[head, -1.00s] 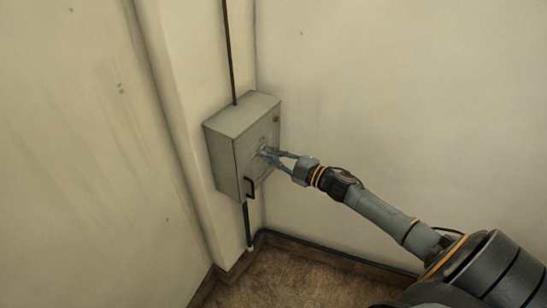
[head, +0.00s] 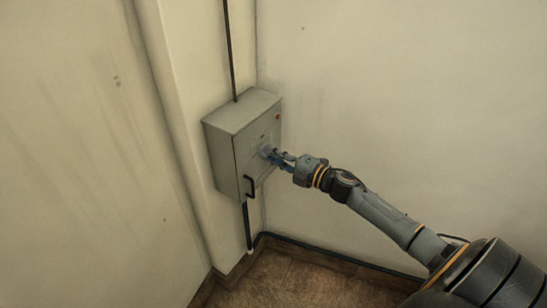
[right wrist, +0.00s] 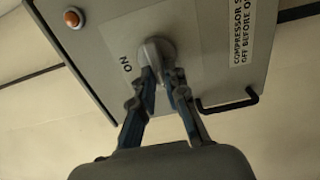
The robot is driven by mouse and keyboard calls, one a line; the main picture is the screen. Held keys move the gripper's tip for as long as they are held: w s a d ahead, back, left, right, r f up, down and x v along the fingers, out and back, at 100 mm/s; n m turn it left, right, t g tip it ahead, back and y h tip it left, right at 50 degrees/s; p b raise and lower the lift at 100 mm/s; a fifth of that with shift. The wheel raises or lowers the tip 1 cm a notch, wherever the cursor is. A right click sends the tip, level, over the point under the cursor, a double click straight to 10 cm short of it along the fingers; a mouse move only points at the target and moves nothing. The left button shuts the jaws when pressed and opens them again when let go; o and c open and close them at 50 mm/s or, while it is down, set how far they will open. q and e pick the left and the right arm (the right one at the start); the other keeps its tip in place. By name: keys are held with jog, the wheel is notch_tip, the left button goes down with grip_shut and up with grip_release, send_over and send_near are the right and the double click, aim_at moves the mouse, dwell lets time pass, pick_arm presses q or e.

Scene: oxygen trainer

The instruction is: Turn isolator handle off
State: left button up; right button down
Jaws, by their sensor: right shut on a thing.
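The grey isolator box (head: 226,162) is fixed to the wall in the head view. Its front face also fills the top of the right wrist view (right wrist: 215,85). The isolator handle (right wrist: 155,48) is a light grey knob on that face, beside the word "ON". In the head view the handle (head: 265,149) is partly hidden by my gripper. My right gripper (head: 274,154) is at the front of the box. In the right wrist view its two fingers (right wrist: 160,74) are closed on the handle from both sides. My left gripper is in neither view.
A black door handle (head: 250,187) sticks out low on the box front, and an orange-red button or lamp (right wrist: 72,18) sits near a corner. A dark conduit (head: 229,50) runs up the wall from the box. The wall to the right is bare.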

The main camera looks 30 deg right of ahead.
jog(key=shift+f, duration=0.1)
dwell(0.3)
jog(key=c, duration=1.4)
grip_release()
jog(key=shift+o, duration=0.2)
jog(key=v, duration=1.2)
